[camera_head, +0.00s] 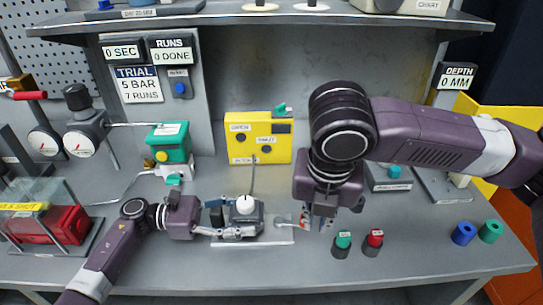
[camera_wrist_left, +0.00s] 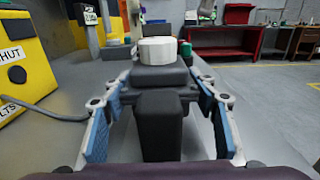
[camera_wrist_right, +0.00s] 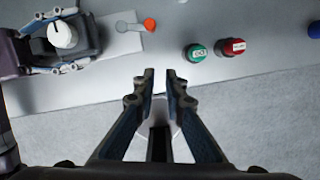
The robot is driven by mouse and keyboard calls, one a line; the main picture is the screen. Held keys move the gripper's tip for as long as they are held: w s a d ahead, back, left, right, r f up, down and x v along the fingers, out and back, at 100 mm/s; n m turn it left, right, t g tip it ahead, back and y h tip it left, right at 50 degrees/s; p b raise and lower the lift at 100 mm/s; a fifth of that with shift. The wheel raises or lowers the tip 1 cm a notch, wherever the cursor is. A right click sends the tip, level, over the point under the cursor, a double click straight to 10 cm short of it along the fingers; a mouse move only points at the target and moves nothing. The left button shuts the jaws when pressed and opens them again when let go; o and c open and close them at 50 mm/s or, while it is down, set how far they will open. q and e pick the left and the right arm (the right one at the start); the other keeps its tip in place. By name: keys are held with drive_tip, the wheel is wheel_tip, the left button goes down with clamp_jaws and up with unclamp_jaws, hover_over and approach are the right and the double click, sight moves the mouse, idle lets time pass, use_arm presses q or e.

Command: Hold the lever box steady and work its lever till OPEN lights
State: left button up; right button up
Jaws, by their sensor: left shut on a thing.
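The lever box (camera_head: 247,208) is a dark grey block with a white round knob on top, at the front middle of the bench. My left gripper (camera_head: 228,226) is shut on it from the left; in the left wrist view its fingers lie on both sides of the lever box (camera_wrist_left: 160,75). A grey lever with an orange tip (camera_wrist_right: 149,24) sticks out to its right. My right gripper (camera_head: 318,222) is empty, its fingers (camera_wrist_right: 159,72) apart with a narrow gap, right of and in front of the lever tip. The yellow lamp box (camera_head: 258,138) stands behind; its round lamps look dark.
A green button (camera_head: 343,240) and a red button (camera_head: 375,238) stand just right of my right gripper. A cable runs from the lever box to the yellow box. A green-topped device (camera_head: 170,142) stands behind my left arm.

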drive_tip(key=o, duration=0.5)
drive_tip(key=shift+s+a+f+m+g+y, duration=0.1)
drive_tip(key=shift+a+f+m+g+y, duration=0.15)
drive_tip(key=shift+m, duration=0.25)
drive_tip(key=shift+f+m+g+y, duration=0.15)
drive_tip(key=shift+f+m+y, duration=0.2)
drive_tip(key=shift+m, duration=0.15)
drive_tip(key=w+d+f+m+t+y, duration=0.1)
drive_tip(key=w+d+m+y, duration=0.25)
drive_tip(key=m, duration=0.65)
drive_tip(key=w+d+f+m+t+y, duration=0.15)
drive_tip(key=d+m+y, duration=0.25)
drive_tip(key=m, duration=0.5)
drive_tip(key=x, duration=1.1)
drive_tip(key=shift+w+a+r, duration=0.1)
drive_tip(key=shift+w, duration=0.35)
clamp_jaws()
